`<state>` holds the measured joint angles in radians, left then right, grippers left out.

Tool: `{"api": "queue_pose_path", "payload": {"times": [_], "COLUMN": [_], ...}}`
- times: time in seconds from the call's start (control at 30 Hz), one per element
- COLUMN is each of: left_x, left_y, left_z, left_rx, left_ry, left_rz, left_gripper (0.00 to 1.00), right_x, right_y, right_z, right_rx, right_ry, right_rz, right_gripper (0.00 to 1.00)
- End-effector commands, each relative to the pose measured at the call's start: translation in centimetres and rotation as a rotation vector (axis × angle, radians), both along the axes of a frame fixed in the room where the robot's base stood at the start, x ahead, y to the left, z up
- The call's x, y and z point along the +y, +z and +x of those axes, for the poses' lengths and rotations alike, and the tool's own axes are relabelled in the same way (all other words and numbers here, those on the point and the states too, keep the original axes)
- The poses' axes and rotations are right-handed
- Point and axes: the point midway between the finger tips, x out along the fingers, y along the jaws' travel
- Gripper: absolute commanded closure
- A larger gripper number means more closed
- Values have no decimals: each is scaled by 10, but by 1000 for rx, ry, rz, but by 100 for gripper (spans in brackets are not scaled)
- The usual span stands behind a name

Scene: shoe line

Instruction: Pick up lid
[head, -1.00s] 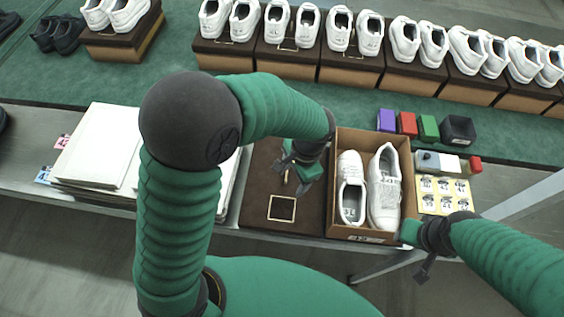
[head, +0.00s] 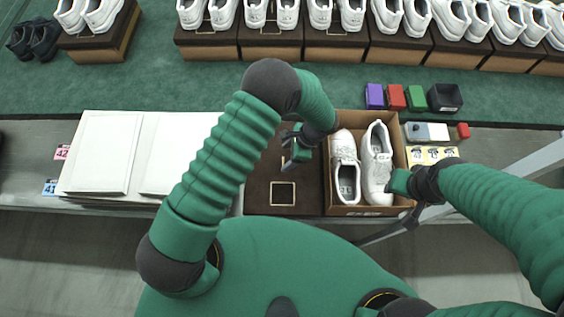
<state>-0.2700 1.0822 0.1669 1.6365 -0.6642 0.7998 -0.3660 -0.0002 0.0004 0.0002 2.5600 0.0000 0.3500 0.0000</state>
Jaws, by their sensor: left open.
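The dark brown lid (head: 257,203), with a pale square outline near its front edge, lies flat on the table left of the open shoe box. My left gripper (head: 288,160) is open over the middle of the lid; I cannot tell whether it touches it. My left forearm covers part of the lid's left side. The open brown box (head: 352,123) holds a pair of white shoes (head: 377,160). My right gripper (head: 402,194) is at the box's right wall, close to the right shoe; its jaw opening is not clear.
Stacks of white sheets (head: 100,150) lie left of the lid, with pink and blue tags. Small purple, red, green and black boxes (head: 374,96) stand behind the shoe box. A yellow label sheet (head: 430,155) lies to its right. White shoes on boxes (head: 270,42) line the back.

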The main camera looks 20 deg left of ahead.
Motion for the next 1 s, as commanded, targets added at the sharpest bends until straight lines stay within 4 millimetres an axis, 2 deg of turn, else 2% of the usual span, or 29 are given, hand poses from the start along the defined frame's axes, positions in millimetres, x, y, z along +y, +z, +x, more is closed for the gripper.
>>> {"api": "queue_pose_path", "payload": {"times": [0.03, 0.2, 0.4, 0.47, 0.9, 1.0], "left_x": [3, 11, 11, 12, 11, 11], "left_y": [-5, -28, -30, -30, -30, -30], "left_z": [-4, -5, -4, -4, -5, -5], "left_rx": [6, 0, -2, -2, -2, -2], "left_ry": [0, 0, 1, 1, 1, 1], "left_rz": [1, 0, -1, -1, -1, -1], "left_gripper": [35, 35, 35, 41, 99, 100], "right_x": [0, 0, 0, 0, 0, 0], "right_y": [9, 11, 10, 10, 10, 10], "right_z": [0, 0, 0, 0, 0, 0], "right_rx": [-1, -1, 0, 0, 0, 0], "right_ry": [0, 0, -1, 0, 0, 0], "right_rz": [0, 0, 0, 0, 0, 0], "right_gripper": [64, 64, 64, 64, 64, 64]}}
